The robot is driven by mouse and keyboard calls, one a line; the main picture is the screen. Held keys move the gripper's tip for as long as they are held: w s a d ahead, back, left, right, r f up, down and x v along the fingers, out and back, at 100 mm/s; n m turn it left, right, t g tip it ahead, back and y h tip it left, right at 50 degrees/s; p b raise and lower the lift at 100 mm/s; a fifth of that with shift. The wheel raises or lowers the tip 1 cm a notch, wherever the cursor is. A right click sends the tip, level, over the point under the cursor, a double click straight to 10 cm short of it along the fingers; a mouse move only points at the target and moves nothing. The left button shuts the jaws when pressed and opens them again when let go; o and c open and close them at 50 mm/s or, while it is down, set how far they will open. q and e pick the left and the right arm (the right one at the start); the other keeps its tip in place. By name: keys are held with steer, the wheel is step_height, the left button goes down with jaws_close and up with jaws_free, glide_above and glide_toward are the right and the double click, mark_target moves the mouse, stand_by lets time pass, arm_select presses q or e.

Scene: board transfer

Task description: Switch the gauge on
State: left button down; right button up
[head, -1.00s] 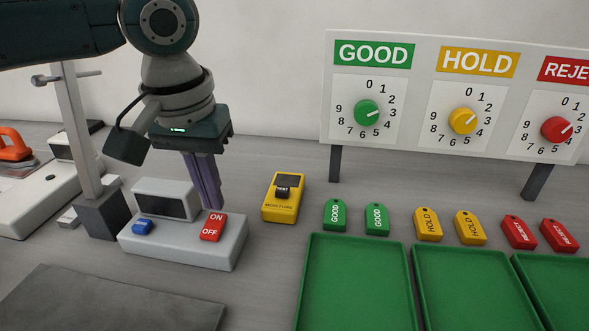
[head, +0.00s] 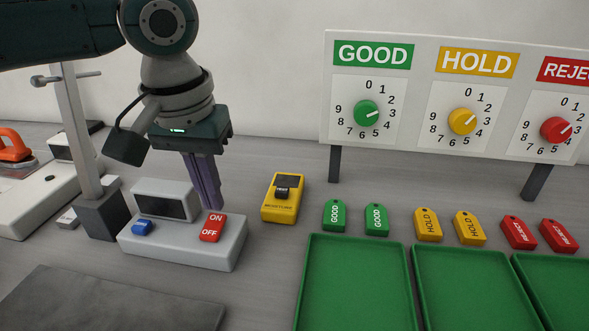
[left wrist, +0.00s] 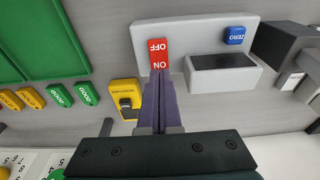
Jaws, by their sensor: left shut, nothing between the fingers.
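The gauge is a light grey box (head: 183,249) with a dark blank screen (head: 165,206), a blue button (head: 142,227) and a red ON/OFF switch (head: 212,228). My left gripper (head: 214,208) is shut and empty, pointing down with its tips at the ON end of the switch. In the left wrist view the closed fingertips (left wrist: 158,74) overlap the ON end of the red switch (left wrist: 159,50). I cannot tell whether they touch it. The blue button reads ZERO in the left wrist view (left wrist: 234,36). My right gripper is not in view.
A yellow moisture meter (head: 281,208) stands just right of the gauge. A grey post on a dark block (head: 103,217) stands close at its left. Green trays (head: 358,241), several tags and a dial board (head: 420,60) are to the right. A dark mat (head: 110,301) lies in front.

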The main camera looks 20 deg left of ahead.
mark_target(215, 218)
arm_select(q)
steer(key=shift+f+b, duration=0.35)
steer(key=shift+f, duration=0.6)
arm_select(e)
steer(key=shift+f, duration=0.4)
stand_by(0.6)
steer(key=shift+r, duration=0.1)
arm_select(q)
step_height(215, 218, up, 7)
steer(key=p, duration=0.9)
steer(key=shift+r, duration=0.1)
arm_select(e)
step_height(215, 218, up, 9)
